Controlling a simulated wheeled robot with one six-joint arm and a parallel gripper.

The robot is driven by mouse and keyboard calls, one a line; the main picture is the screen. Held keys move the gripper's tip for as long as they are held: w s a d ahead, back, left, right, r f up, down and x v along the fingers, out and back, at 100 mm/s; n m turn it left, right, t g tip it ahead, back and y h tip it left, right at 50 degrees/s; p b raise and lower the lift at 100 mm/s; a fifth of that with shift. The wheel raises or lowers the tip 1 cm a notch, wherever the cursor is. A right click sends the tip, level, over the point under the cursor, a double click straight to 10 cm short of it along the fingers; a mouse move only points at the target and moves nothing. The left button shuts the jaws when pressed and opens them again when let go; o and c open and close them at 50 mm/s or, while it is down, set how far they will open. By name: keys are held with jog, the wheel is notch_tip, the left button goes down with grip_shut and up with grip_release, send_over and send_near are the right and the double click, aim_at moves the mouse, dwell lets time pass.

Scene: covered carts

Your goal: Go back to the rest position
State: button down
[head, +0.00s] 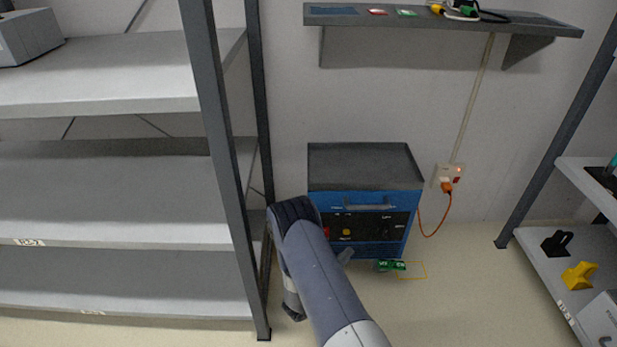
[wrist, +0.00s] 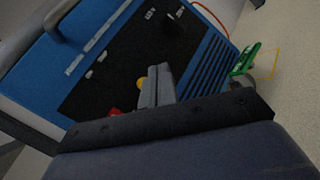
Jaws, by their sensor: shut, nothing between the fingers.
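My gripper (wrist: 157,72) is shut and empty in the wrist view, its grey fingers together in front of the black panel (wrist: 108,78) of the blue cart (wrist: 50,68). I cannot tell whether the fingertips touch the panel. In the head view my arm reaches forward to the cart (head: 322,197) and hides its lower left part. Only a small part of my gripper (head: 345,254) shows there, beside the arm. A yellow knob (head: 346,232) and a black switch (head: 386,232) sit on the panel. A red part (wrist: 115,111) shows near my fingers in the wrist view.
A grey shelf rack (head: 218,130) stands close on the left of my arm. An orange cable (head: 440,225) hangs from the wall socket (head: 449,175). Another rack (head: 530,250) stands right, with free floor between.

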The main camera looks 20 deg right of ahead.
jog(key=shift+s+a+p, duration=0.2)
jog(key=shift+s+p, duration=0.1)
jog(key=shift+s, duration=0.4)
jog(key=shift+s+a+p, duration=0.2)
jog(key=shift+s+p, duration=0.15)
jog(key=shift+s, duration=0.4)
jog(key=shift+s+a+p, duration=0.2)
jog(key=shift+s+p, duration=0.1)
jog(key=shift+s, duration=0.4)
jog(key=shift+w, duration=0.15)
